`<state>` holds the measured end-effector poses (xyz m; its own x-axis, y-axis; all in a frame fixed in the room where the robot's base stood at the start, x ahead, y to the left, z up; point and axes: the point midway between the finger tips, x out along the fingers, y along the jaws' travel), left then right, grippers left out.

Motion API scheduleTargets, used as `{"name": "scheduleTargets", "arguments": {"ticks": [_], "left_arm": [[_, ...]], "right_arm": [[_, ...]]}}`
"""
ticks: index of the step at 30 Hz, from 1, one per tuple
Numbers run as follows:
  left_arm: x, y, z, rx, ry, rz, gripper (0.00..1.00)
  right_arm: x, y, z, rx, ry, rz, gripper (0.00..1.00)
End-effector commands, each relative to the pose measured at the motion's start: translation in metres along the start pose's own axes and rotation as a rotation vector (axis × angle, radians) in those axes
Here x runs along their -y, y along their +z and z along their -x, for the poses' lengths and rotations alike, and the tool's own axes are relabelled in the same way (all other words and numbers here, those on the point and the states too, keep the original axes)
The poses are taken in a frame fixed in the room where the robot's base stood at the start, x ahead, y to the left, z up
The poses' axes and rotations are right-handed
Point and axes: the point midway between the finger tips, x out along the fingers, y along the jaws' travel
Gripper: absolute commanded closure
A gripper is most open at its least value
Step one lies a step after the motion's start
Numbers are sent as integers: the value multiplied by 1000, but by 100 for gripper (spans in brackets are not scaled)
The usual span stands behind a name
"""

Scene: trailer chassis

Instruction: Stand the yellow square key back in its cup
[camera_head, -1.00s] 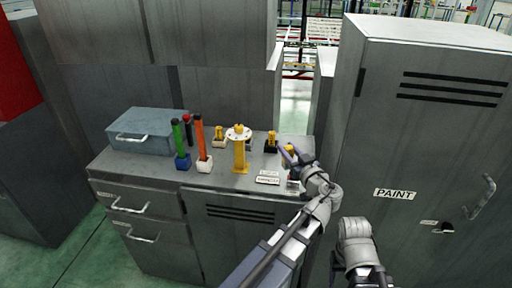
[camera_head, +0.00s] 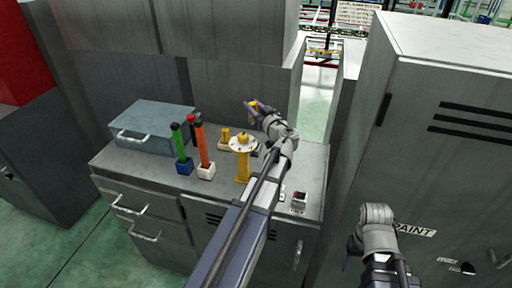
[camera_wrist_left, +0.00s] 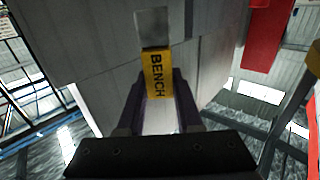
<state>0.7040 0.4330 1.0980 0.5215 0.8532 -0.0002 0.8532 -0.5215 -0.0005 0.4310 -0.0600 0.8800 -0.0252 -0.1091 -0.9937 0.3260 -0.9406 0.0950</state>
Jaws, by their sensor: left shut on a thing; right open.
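My left gripper (camera_head: 254,109) is shut on a yellow key (camera_head: 252,104) and holds it above the back of the bench. In the left wrist view the key (camera_wrist_left: 157,75) shows the word BENCH and a grey square end pointing away from the fingers. A yellow stand (camera_head: 243,165) with a white round top is below the gripper. Another yellow piece (camera_head: 225,134) stands in a pale cup left of the stand. My left arm hides the bench right of the stand, where a black cup may be. My right gripper (camera_head: 352,248) is low at the right, only partly visible, empty.
A green tool in a blue cup (camera_head: 184,168) and an orange tool in a white cup (camera_head: 206,172) stand left of the stand. A small box (camera_head: 299,201) lies front right. The paint cabinet (camera_head: 440,170) bounds the right.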

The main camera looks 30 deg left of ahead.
Motion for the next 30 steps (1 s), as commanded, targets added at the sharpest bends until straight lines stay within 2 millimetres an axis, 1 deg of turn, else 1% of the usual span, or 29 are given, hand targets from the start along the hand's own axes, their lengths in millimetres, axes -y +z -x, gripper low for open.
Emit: {"name": "scheduleTargets", "arguments": {"ticks": [5, 8, 12, 16, 18, 24, 26, 30], "left_arm": [[0, 9, 0, 0, 1, 0, 100], [0, 21, 1, 0, 1, 0, 100], [-1, 44, 1, 0, 1, 0, 100], [-1, 61, 1, 0, 1, 0, 100], [-1, 65, 1, 0, 1, 0, 100], [-1, 65, 1, 0, 1, 0, 100], [-1, 69, 1, 0, 1, 0, 100], [-1, 85, 1, 0, 1, 0, 100]], "right_arm": [[1, 0, -9, 0, 0, 0, 29], [2, -1, -21, 0, 0, 0, 29], [4, -3, -43, 0, 0, 0, 29], [6, -4, -61, 0, 0, 0, 29], [6, -4, -65, 0, 0, 0, 29], [6, -4, -64, 0, 0, 0, 29], [7, -4, -68, 0, 0, 0, 29], [8, -5, -85, 0, 0, 0, 29]]}}
